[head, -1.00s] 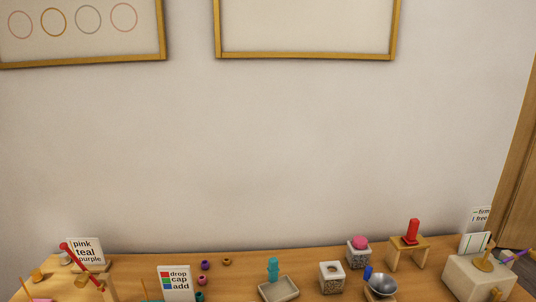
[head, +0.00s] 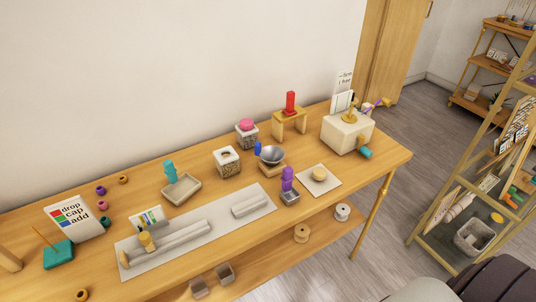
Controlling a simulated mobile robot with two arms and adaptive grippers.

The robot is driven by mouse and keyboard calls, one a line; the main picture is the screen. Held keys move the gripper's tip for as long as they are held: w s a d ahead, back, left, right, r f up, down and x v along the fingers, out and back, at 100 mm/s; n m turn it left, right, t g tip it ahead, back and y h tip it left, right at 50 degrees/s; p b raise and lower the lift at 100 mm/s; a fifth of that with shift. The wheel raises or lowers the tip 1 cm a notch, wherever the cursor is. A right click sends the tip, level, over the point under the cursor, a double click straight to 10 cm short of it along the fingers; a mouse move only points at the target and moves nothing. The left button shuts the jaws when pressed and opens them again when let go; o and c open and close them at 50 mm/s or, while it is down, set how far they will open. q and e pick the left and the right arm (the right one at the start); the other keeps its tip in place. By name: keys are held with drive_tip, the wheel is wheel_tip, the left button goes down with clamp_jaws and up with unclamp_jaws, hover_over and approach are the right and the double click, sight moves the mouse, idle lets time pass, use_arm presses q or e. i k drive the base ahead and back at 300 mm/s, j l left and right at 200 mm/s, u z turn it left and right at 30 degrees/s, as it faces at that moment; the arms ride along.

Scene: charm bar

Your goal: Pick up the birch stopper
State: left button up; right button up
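A small round pale wooden piece (head: 319,174), which looks like the birch stopper, sits on a white square mat (head: 331,187) toward the right part of the table. Another light wooden knob-shaped piece (head: 147,241) stands at the left end of the long grey mat; I cannot tell for certain which is birch. Neither of my grippers is in view.
A shelf rack (head: 475,175) stands at the right.

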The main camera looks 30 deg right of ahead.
sight(319, 173)
drive_tip(key=z, duration=1.25)
